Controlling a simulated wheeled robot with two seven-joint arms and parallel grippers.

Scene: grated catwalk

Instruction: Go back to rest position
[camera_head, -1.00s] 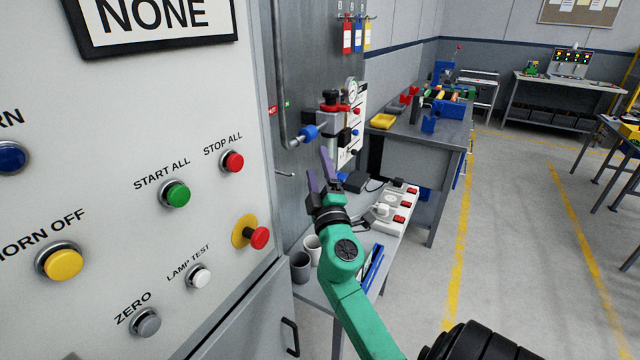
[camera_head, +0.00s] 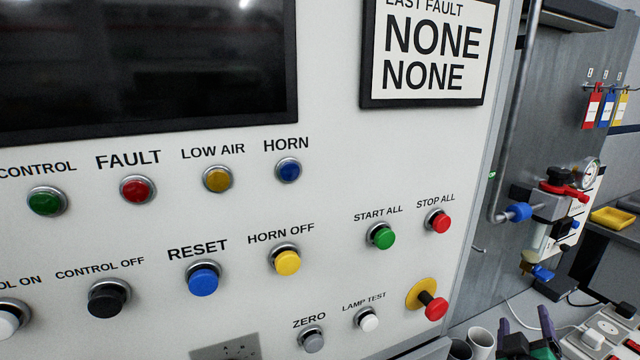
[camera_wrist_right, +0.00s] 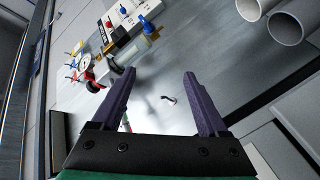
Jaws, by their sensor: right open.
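My right gripper (camera_head: 523,332) shows at the bottom right of the head view, its purple fingers pointing up. In the right wrist view its two fingers (camera_wrist_right: 160,105) stand apart with nothing between them. It is in front of the grey panel beside the control cabinet, apart from the cabinet's buttons. My left gripper is not in either view.
The control cabinet (camera_head: 330,160) fills the left and middle, with several buttons and a protruding red emergency stop (camera_head: 432,305). Cups (camera_head: 482,340) and a power strip (camera_head: 610,330) are near my gripper. A valve assembly (camera_head: 550,205) is on the grey panel behind.

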